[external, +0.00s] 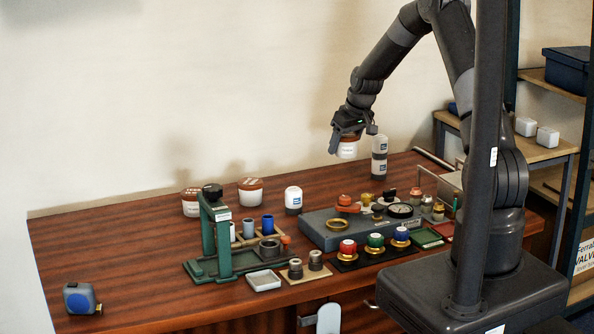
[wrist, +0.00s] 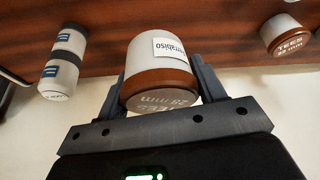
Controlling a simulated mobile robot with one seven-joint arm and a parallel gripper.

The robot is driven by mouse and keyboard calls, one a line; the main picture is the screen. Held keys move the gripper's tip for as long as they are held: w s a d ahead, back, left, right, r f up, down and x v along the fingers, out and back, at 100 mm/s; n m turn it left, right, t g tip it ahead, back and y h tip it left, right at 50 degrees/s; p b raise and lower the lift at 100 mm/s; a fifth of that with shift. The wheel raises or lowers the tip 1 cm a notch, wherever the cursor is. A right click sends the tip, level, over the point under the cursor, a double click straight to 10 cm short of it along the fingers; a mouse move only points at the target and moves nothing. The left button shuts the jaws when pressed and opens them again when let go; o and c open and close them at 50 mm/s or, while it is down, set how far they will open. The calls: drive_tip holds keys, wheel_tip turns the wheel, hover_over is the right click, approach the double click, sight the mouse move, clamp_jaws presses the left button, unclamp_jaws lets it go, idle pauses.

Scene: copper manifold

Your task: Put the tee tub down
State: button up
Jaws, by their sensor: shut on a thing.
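The tee tub (external: 347,150) is a white tub with a copper-brown lid. My gripper (external: 347,133) is shut on it and holds it in the air over the back of the workbench (external: 130,245). In the wrist view the tub (wrist: 157,57) sits between both fingers, its lid with lettering facing the camera and a white label on its side. Two similar white tubs with brown lids stand at the back left, one nearer the edge (external: 191,207) and one beside it (external: 250,192). A tub lettered TEES (wrist: 285,35) shows at the wrist view's upper right.
Stacked grey-white canisters (external: 379,158) stand right of the held tub; another canister (external: 293,199) stands left. A green press (external: 217,240), a grey fixture block (external: 322,232) with fittings and several valves crowd the front. Bench surface at the back, between the canisters, looks clear.

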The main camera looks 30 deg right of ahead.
drive_tip(key=w+a+f, duration=0.1)
drive_tip(key=a+f, duration=0.1)
drive_tip(key=a, duration=0.1)
drive_tip(key=w+a+f, duration=0.2)
drive_tip(key=a, duration=0.1)
drive_tip(key=w+a+f, duration=0.2)
drive_tip(key=a, duration=0.2)
drive_tip(key=shift+f, duration=2.35)
drive_tip(key=o, duration=1.3)
drive_tip(key=shift+f, duration=0.2)
